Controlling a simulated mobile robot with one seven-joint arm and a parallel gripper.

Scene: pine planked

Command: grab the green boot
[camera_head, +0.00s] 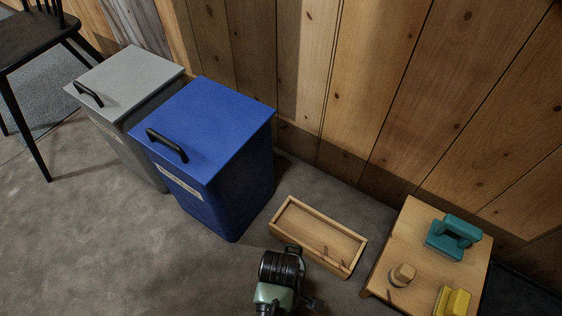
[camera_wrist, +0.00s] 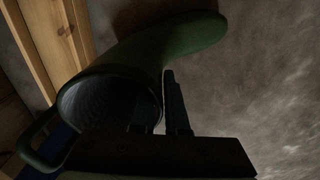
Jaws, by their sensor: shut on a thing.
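The green boot (camera_wrist: 120,65) lies on its side in the wrist view, its open top facing my gripper and its foot pointing to the upper right. A loop handle shows at the lower left of its opening. My gripper (camera_wrist: 160,108) is shut on the boot's wall at the rim, with one finger at the dark opening and the other along the outside. In the head view my arm fills the bottom middle, and I cannot make out the boot there.
Blue (camera_head: 215,125) and grey (camera_head: 130,75) bins stand left. Floor at lower left is clear.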

